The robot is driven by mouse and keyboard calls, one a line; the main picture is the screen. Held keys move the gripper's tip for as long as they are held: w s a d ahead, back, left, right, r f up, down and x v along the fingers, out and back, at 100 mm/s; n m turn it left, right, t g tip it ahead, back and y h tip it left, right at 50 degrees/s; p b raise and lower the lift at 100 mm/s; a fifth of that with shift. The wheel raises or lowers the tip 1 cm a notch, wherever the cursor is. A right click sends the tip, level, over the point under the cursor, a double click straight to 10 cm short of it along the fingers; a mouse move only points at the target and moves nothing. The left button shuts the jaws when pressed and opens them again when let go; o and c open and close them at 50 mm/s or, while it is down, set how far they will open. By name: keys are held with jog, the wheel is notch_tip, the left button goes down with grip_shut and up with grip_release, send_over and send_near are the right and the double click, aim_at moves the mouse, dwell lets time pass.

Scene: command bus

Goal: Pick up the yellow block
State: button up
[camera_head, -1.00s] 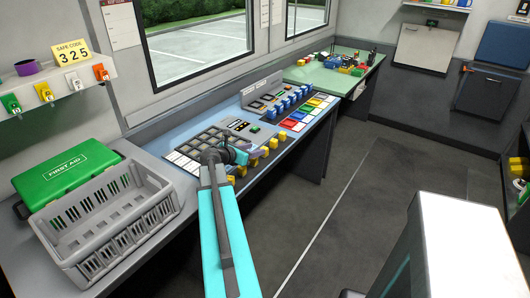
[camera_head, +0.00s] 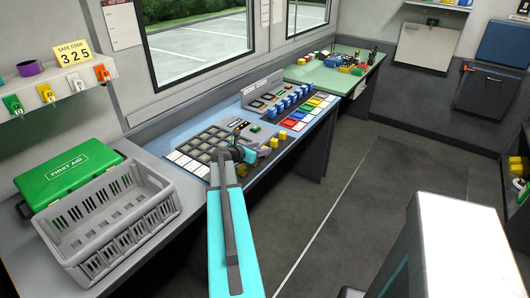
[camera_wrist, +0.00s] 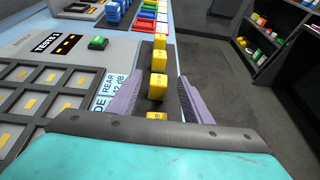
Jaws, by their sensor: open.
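Several yellow blocks stand in a row along the front edge of the console. In the wrist view, one yellow block (camera_wrist: 158,87) lies between my finger tips, with another (camera_wrist: 156,115) nearer the palm, partly hidden by it. More yellow blocks (camera_wrist: 160,60) continue beyond the tips. I see no grip on any block. Contact cannot be told.
The grey console (camera_head: 240,128) has dark keys to the left, a green button (camera_wrist: 98,43) and blue blocks (camera_wrist: 114,12) farther off. A grey crate (camera_head: 110,235) and green first aid case (camera_head: 70,168) stand on the left. Floor (camera_head: 350,200) to the right is clear.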

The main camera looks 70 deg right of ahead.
aim_at(265, 147)
jog(key=shift+p+x, duration=0.6)
jog(key=shift+x, duration=1.6)
jog(key=shift+w+f, duration=0.1)
jog(key=shift+f, duration=0.1)
jog(key=shift+c, duration=0.2)
jog(key=c, duration=1.1)
